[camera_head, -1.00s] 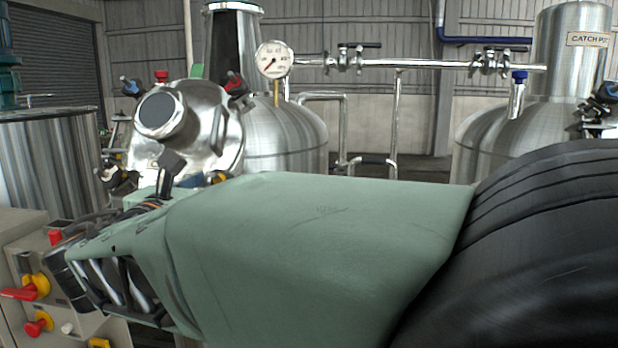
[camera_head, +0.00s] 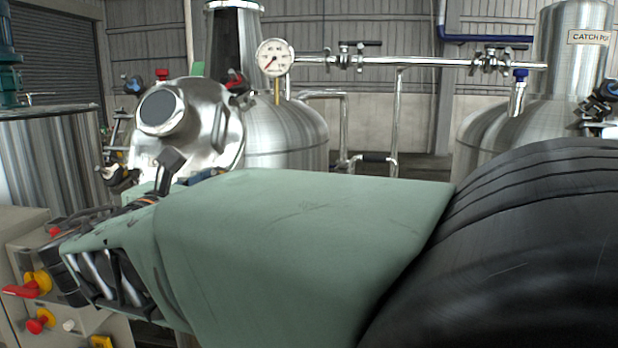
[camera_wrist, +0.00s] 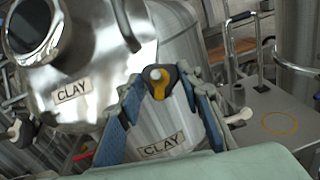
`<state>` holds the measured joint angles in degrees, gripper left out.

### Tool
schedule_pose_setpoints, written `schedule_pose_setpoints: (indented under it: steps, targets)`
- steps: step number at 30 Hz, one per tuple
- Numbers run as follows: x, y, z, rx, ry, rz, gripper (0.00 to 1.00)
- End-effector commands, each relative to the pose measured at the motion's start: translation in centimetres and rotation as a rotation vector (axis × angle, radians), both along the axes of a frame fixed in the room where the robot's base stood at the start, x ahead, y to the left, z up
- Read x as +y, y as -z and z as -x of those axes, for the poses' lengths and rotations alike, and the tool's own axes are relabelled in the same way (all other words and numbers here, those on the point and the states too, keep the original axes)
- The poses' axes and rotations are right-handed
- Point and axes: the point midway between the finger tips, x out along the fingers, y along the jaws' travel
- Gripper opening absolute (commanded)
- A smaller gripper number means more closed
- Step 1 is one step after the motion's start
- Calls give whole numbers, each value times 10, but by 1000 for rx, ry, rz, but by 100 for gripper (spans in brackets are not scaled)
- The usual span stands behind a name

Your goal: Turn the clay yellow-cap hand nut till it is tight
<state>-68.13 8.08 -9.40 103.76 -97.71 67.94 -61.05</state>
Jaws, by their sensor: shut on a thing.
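The clay tank shows in the wrist view with two CLAY labels, one on its lid (camera_wrist: 85,65) and one on its body (camera_wrist: 165,125). The yellow-cap hand nut (camera_wrist: 157,84), dark with a yellow part, is at the lid's rim. My gripper (camera_wrist: 158,88) has its blue-padded fingers on both sides of this nut and is shut on it. In the head view the lid (camera_head: 205,130) with its round sight glass faces me. The nut is hidden there, behind my green arm.
Other hand nuts sit around the lid, one red-capped (camera_head: 237,82) and one blue-capped (camera_head: 133,85). A pressure gauge (camera_head: 275,57) and pipes stand behind. A control box (camera_head: 30,240) with red and yellow switches is at lower left. A catch-pot tank (camera_head: 580,60) is at right.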

Motion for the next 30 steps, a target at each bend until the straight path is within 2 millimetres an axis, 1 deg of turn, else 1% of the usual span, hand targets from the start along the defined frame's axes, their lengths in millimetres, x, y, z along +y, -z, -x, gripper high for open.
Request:
schedule_pose_setpoints:
  steps: [8, 30]
  targets:
    - [2, -1, -1, -13, 99, -155, 9]
    - [7, -9, -4, -60, 471, -749, 9]
